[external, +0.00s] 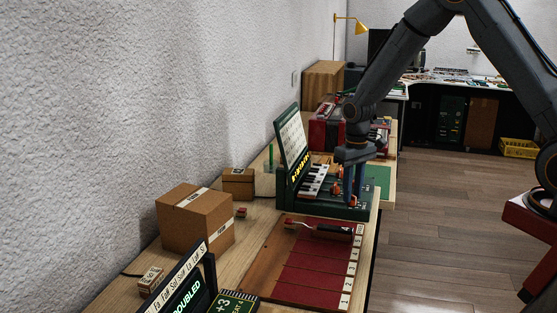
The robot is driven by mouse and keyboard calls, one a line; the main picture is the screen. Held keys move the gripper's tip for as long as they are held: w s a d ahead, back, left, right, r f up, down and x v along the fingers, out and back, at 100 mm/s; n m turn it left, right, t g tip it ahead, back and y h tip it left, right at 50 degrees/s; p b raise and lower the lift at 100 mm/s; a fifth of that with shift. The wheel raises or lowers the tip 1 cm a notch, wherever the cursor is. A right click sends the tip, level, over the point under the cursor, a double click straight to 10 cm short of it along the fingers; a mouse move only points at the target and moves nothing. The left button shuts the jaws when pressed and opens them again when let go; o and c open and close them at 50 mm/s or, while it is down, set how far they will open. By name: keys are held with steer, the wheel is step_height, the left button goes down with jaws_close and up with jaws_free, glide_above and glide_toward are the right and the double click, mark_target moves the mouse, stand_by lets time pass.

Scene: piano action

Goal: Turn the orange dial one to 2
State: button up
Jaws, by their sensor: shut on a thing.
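The dark green keyboard device (286,190) stands on the wooden table, with small white piano keys (313,180) and an upright panel at its back. Small orange dials (335,188) sit on its right part. My gripper (354,197) points straight down over the device's right end. Its blue-grey fingers are shut on an orange dial there, which they mostly hide. Dial numbers and the pointer's setting are too small to read.
A red striped board (312,265) with a dark-handled tool (325,230) lies in front of the device. Cardboard boxes (196,218) stand at the left by the wall. A red machine (326,128) stands behind.

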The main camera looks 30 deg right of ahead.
steer(key=n, duration=0.4)
steer(key=shift+n, duration=1.9)
steer(key=o, duration=1)
steer(key=shift+o, duration=0.2)
steer(key=shift+r+b, duration=1.2)
steer(key=shift+r, duration=2.75)
